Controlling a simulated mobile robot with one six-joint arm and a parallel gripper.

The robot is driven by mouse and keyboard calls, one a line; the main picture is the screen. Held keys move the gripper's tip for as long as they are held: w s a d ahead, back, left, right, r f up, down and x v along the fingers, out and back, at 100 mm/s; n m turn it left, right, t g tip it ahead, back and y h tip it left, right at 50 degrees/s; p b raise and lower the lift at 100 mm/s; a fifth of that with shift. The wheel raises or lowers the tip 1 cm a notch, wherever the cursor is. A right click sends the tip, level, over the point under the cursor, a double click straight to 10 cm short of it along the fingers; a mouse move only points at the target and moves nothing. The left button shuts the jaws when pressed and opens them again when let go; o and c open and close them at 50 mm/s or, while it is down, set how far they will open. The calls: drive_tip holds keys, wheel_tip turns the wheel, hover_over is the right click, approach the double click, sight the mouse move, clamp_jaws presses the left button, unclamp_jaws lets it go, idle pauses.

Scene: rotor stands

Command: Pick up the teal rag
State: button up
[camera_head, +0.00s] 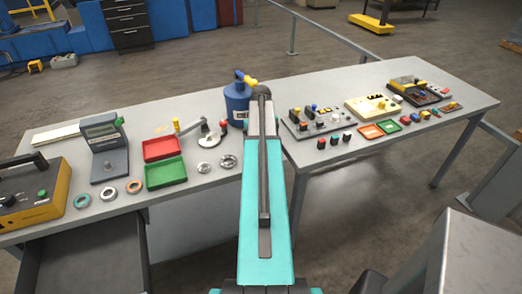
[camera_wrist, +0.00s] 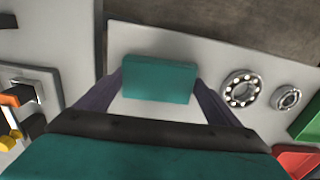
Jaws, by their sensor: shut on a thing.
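The teal rag (camera_wrist: 160,78) shows in the wrist view as a folded, flat rectangular piece above the pale grey table top. My gripper (camera_wrist: 158,84) has its two dark fingers at the rag's left and right ends and is shut on it. I cannot tell whether the rag touches the table or hangs just above it. In the head view my own teal arm reaches over the table and hides both the gripper and the rag.
Two metal bearings (camera_wrist: 241,90) lie right of the rag, near a green tray (camera_wrist: 307,122) and a red tray (camera_wrist: 296,160). In the head view a blue canister (camera_head: 237,103) stands left of my arm. A switch panel (camera_head: 318,124) lies to its right.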

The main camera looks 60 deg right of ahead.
drive_tip(key=shift+r, duration=0.2)
drive_tip(key=shift+r+b, duration=0.9)
drive_tip(key=shift+r, duration=0.35)
drive_tip(key=shift+s+a+r, duration=0.1)
drive_tip(key=shift+r, duration=0.2)
drive_tip(key=s+a+r+b, duration=0.1)
drive_tip(key=s+a+b, duration=0.3)
drive_tip(key=s+a, duration=0.6)
drive_tip(key=shift+a+r+b, duration=0.25)
drive_tip(key=shift+a+b, duration=0.1)
drive_tip(key=shift+a, duration=0.65)
